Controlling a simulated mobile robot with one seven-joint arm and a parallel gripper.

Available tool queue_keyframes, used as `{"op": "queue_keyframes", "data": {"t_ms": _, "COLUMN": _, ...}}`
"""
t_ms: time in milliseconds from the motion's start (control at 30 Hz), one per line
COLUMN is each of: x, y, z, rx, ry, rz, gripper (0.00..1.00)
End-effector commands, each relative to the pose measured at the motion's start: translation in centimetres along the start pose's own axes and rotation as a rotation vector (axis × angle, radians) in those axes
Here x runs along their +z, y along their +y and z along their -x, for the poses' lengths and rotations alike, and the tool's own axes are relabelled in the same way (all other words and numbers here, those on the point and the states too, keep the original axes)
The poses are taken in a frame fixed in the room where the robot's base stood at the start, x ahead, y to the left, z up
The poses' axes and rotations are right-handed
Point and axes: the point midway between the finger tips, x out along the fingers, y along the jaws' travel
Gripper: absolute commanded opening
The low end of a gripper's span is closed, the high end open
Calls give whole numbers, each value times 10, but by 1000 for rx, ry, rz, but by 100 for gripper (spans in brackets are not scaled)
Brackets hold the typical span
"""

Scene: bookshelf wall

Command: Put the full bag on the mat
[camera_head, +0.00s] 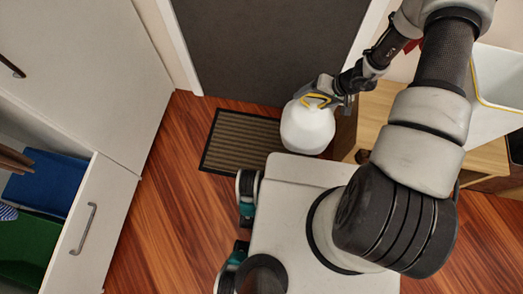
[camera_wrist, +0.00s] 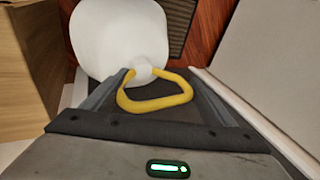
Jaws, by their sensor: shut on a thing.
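The full bag (camera_head: 307,128) is a rounded white sack with a yellow loop handle (camera_head: 314,100). It hangs upright below my gripper (camera_head: 335,92), which is shut on the yellow handle. In the wrist view the white bag (camera_wrist: 118,36) fills the top left and the handle (camera_wrist: 155,103) lies between the fingers of my gripper (camera_wrist: 160,85). The mat (camera_head: 240,142) is a dark-edged, brown ribbed rectangle on the floor before the grey door. The bag overlaps the mat's right end in the head view; its height above the floor cannot be told. A strip of the mat (camera_wrist: 179,22) shows in the wrist view.
A grey door (camera_head: 270,45) stands behind the mat. A wooden cabinet (camera_head: 375,115) is close to the right of the bag. A white bin (camera_head: 497,80) is at the far right. An open drawer (camera_head: 85,225) juts out at left. Wooden floor left of the mat is clear.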

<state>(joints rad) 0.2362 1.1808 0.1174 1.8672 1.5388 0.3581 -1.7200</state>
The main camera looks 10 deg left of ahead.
Motion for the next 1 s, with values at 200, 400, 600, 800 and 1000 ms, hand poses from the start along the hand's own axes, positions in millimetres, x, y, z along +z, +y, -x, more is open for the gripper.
{"op": "queue_keyframes", "data": {"t_ms": 200, "x": 12, "y": 21, "z": -104, "rx": -6, "ry": 4, "rz": -28, "gripper": 16}}
{"op": "queue_keyframes", "data": {"t_ms": 400, "x": 23, "y": 32, "z": -164, "rx": -3, "ry": 5, "rz": -53, "gripper": 16}}
{"op": "queue_keyframes", "data": {"t_ms": 600, "x": 30, "y": 37, "z": -192, "rx": 0, "ry": 5, "rz": -67, "gripper": 16}}
{"op": "queue_keyframes", "data": {"t_ms": 800, "x": 30, "y": 22, "z": -205, "rx": -4, "ry": 2, "rz": -65, "gripper": 16}}
{"op": "queue_keyframes", "data": {"t_ms": 1000, "x": 30, "y": -10, "z": -222, "rx": -9, "ry": 0, "rz": -65, "gripper": 16}}
